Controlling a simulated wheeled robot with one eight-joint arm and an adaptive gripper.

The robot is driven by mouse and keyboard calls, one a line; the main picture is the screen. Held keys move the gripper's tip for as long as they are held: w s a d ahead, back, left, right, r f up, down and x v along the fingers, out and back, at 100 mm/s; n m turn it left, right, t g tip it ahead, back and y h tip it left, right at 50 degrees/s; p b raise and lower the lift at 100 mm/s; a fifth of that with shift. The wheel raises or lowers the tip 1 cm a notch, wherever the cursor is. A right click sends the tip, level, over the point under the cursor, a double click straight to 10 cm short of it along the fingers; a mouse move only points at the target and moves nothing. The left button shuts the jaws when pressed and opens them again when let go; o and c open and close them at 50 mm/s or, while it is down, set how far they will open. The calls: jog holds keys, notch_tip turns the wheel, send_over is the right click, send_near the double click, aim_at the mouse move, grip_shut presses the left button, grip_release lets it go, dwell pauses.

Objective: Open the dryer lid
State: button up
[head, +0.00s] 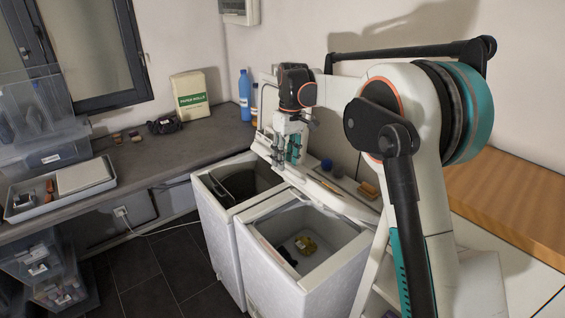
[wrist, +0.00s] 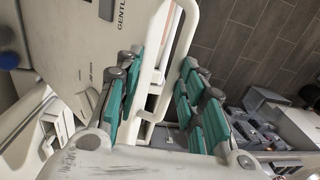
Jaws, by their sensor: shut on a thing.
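Two white top-loading machines stand side by side, the left one (head: 218,215) and the right one (head: 262,262). Both tops show open; I cannot tell from labels in the head view which is the dryer. The left opening shows a dark drum (head: 238,184); the right one holds yellow and dark cloth (head: 305,245). My gripper (head: 290,153) is at the back of the left machine. The fingers partly hide the handle.
A grey counter (head: 145,160) runs along the left, with a paper box (head: 191,95), a blue bottle (head: 244,87) and a tray (head: 60,192). Small items, including a sponge (head: 368,189), lie behind the right machine. Dark floor (head: 165,265) is clear at the front left.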

dwell(0.4)
jog(key=w+d+r+p, duration=0.2)
jog(key=d+r+p, duration=0.1)
jog(key=r+p, duration=0.2)
jog(key=w+d+r+p, duration=0.2)
jog(key=r+p, duration=0.3)
jog(key=r, duration=0.3)
jog(key=shift+w+d+r, duration=0.25)
jog(key=shift+d, duration=0.55)
dwell(0.6)
jog(key=shift+c, duration=0.6)
